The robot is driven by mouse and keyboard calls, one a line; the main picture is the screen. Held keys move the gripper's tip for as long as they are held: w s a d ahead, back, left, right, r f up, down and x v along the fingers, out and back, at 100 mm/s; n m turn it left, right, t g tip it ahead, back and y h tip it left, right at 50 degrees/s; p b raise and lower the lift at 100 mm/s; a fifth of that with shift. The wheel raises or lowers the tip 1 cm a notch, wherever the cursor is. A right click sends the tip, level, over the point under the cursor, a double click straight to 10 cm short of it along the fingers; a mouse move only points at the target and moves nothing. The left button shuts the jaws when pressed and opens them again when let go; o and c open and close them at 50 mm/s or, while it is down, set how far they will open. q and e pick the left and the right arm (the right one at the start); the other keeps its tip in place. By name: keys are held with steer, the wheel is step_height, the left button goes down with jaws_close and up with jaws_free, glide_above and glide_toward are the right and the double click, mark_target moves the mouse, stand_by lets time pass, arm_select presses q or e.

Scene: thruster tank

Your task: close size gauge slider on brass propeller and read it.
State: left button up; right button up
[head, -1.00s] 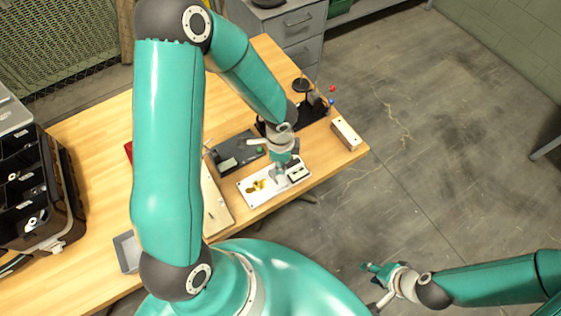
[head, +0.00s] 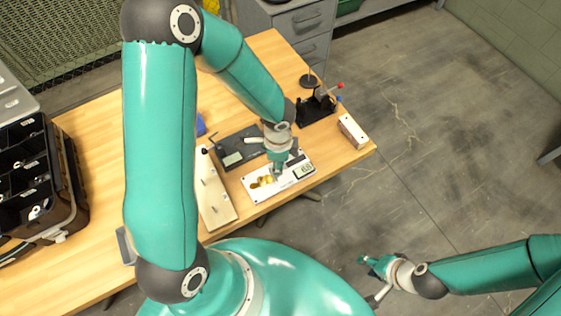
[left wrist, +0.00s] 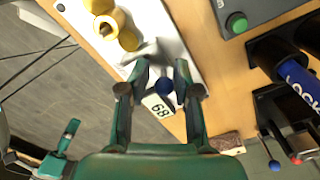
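The white size gauge (head: 255,196) lies on the wooden table near its front edge. The brass propeller (head: 264,182) sits on its left part and shows in the left wrist view (left wrist: 108,26). The gauge display (head: 304,172) at the right end shows dark digits I cannot read surely. My left gripper (head: 276,170) is low over the gauge, just right of the propeller. In the left wrist view its fingers (left wrist: 162,70) stand apart on either side of the slider's blue knob (left wrist: 165,86), with small gaps. My right gripper (head: 374,279) is open and empty, off the table.
A dark grey device (head: 233,152) with a green button (left wrist: 237,22) lies behind the gauge. A pale board (head: 214,196) is at the left. A black toolbox (head: 62,190) stands farther left.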

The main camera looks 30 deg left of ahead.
stand_by(0.3)
arm_select(q)
steer(key=shift+w+r, duration=0.1)
steer(key=shift+r, duration=0.2)
step_height(320, 180, up, 11)
steer(key=shift+r, duration=0.15)
stand_by(0.5)
